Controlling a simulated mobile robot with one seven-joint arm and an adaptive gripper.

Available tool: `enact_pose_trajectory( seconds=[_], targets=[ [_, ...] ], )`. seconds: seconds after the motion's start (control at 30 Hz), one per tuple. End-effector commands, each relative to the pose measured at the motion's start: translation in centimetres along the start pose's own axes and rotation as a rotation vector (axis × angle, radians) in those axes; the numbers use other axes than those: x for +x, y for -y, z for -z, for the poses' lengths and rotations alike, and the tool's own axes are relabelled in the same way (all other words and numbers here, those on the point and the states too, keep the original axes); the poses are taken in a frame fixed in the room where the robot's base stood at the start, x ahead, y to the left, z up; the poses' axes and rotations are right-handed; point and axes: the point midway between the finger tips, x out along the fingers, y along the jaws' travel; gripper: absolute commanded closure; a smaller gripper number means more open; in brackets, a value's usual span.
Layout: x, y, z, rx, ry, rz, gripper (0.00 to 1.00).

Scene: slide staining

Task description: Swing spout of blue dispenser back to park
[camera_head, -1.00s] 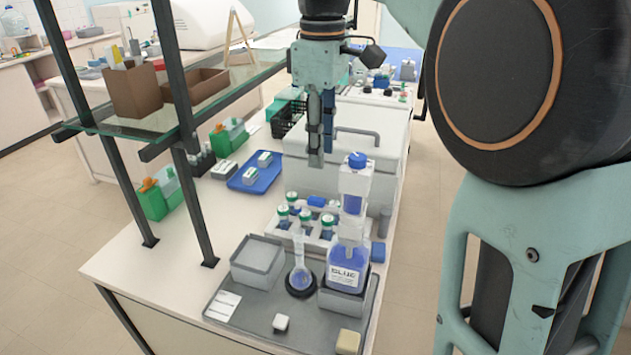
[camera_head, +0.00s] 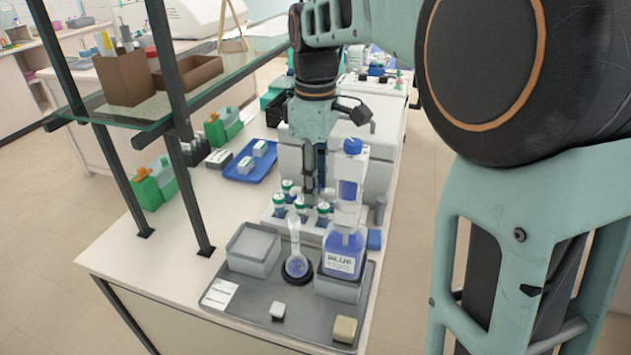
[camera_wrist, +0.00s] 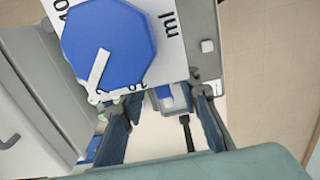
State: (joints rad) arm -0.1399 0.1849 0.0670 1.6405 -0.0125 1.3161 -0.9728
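The blue dispenser (camera_head: 343,250) is a bottle of blue liquid with a "BLUE" label, a tall pump head and a blue cap (camera_head: 353,146). It stands upright in a grey holder. In the wrist view its octagonal blue cap (camera_wrist: 110,42) fills the upper left, with a white bar (camera_wrist: 98,70) across it; I cannot tell whether this bar is the spout. My gripper (camera_head: 314,196) points down just behind and left of the pump head. In the wrist view the fingers (camera_wrist: 155,95) are apart, near the cap's lower edge, with nothing visibly gripped.
A flask (camera_head: 297,262) stands in a dark ring left of the dispenser, beside a grey bin (camera_head: 254,252), on a grey tray (camera_head: 255,309). Several green-capped bottles (camera_head: 279,202) stand close under my gripper. A glass shelf with dark posts (camera_head: 186,170) is at left.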

Motion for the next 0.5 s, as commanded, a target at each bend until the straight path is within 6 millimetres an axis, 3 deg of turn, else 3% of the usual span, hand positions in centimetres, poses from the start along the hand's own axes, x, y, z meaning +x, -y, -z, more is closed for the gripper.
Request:
enact_pose_trajectory(
  seconds=[0.13,0.4,0.5],
  targets=[
    [-0.01,0.00,-0.01,0.000,0.000,0.000,0.71],
    [-0.03,0.01,-0.01,0.000,0.000,0.000,1.00],
    [-0.04,0.01,-0.01,0.000,0.000,0.000,1.00]
  ],
)
